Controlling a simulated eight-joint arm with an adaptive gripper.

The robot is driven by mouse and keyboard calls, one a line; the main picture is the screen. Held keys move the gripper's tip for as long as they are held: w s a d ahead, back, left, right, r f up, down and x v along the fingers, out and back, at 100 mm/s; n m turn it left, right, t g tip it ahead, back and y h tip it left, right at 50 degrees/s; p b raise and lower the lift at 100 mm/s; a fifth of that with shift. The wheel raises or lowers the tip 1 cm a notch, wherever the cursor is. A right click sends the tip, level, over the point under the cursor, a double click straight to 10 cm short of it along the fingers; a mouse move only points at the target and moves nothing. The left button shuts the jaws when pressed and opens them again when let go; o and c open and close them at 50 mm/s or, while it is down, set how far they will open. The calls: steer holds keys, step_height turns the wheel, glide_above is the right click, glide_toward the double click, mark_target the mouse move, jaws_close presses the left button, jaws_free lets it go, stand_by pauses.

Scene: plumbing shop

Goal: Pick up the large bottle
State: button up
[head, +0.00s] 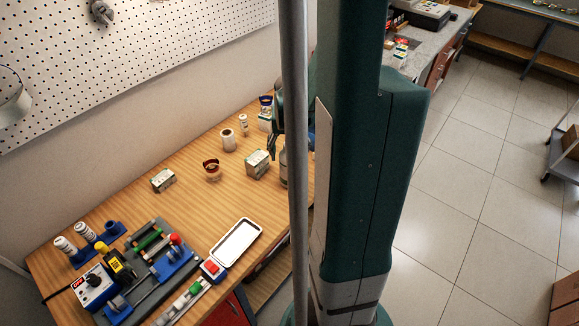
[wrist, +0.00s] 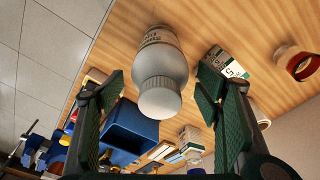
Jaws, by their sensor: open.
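The large bottle (wrist: 160,68) is pale grey with a white cap and printed label. In the wrist view it stands on the wooden bench, its cap towards the camera. My gripper (wrist: 158,84) is open, with one dark green finger pad on each side of the bottle and visible gaps; I cannot tell how deep the bottle sits between them. In the head view a grey sliver of the bottle (head: 283,169) shows beside a pole, which hides much of it. My gripper (head: 274,140) also shows there, mostly hidden by the pole and my column.
A carton (head: 257,164) stands close to the bottle; it also shows beside the right finger in the wrist view (wrist: 226,64). A brown-rimmed roll (head: 212,170), a white roll (head: 228,140) and a smaller carton (head: 163,180) are nearby. A blue bin (wrist: 130,126) lies beyond the left finger.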

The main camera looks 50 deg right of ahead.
steer(key=shift+w+d+f, duration=0.1)
steer(key=shift+d+f, duration=0.05)
steer(key=shift+f, duration=1.1)
steer(key=shift+c, duration=0.2)
steer(key=c, duration=1.8)
